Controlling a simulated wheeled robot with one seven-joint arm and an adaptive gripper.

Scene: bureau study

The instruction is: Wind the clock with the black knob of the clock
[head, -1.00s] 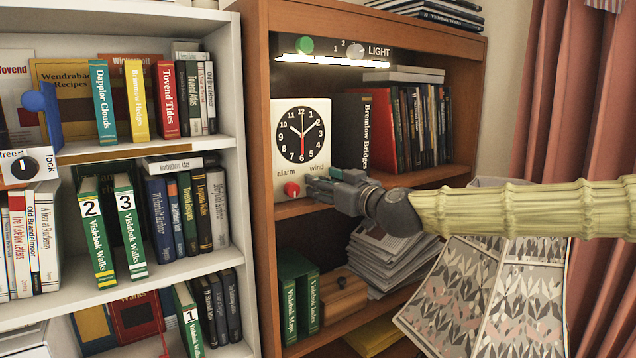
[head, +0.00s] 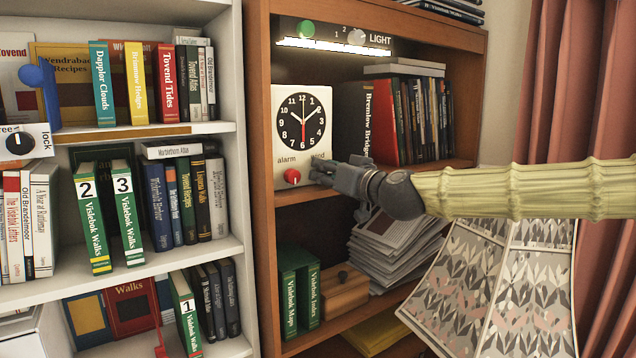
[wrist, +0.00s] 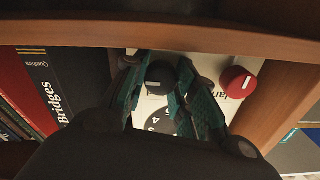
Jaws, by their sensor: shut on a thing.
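The white clock (head: 282,110) with a round black dial stands on the brown shelf. Its red alarm knob (head: 292,176) is at the lower left, above the shelf edge, and also shows in the wrist view (wrist: 237,80). The black wind knob (wrist: 160,75) sits between the fingers of my gripper (wrist: 170,98) in the wrist view. In the head view my gripper (head: 322,172) is at the clock's lower right and hides the black knob. The gripper is shut on the black knob. The fingers cover part of the clock face in the wrist view.
A dark book titled Bremlow Bridges (head: 352,122) stands just right of the clock. The shelf board (wrist: 200,40) runs close by in the wrist view. A patterned lampshade (head: 500,290) is below my arm. A white bookcase (head: 242,200) is at the left.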

